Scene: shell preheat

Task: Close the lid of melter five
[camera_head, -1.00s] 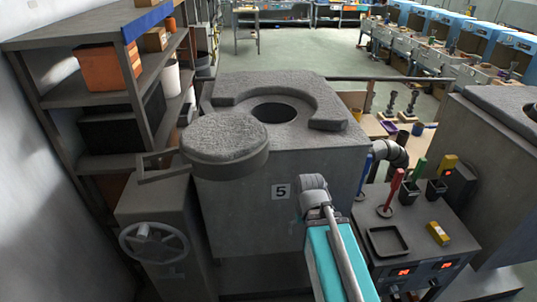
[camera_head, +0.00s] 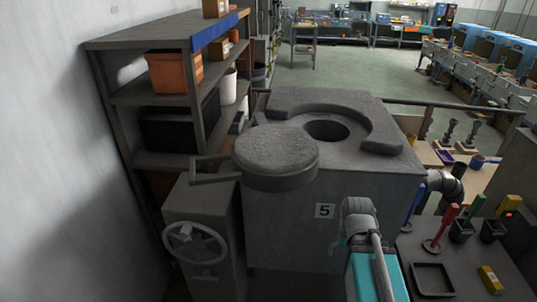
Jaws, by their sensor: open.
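Melter five (camera_head: 290,222) is a grey block with a "5" label (camera_head: 324,211) on its front. The round dark opening (camera_head: 327,130) in its top is uncovered, with a raised curved rim behind and to the right. The thick round grey lid (camera_head: 275,150) is swung out to the front left, beside the opening. A bar handle (camera_head: 210,168) sticks out from the lid's left side. My arm rises at the lower right, in front of the melter.
A pedestal with a handwheel (camera_head: 196,242) stands below the lid's handle. Shelves (camera_head: 168,95) with an orange bin (camera_head: 174,74) line the left wall. A control bench (camera_head: 465,260) with coloured rods and a black tray (camera_head: 433,279) is at right. Open floor (camera_head: 350,68) lies behind.

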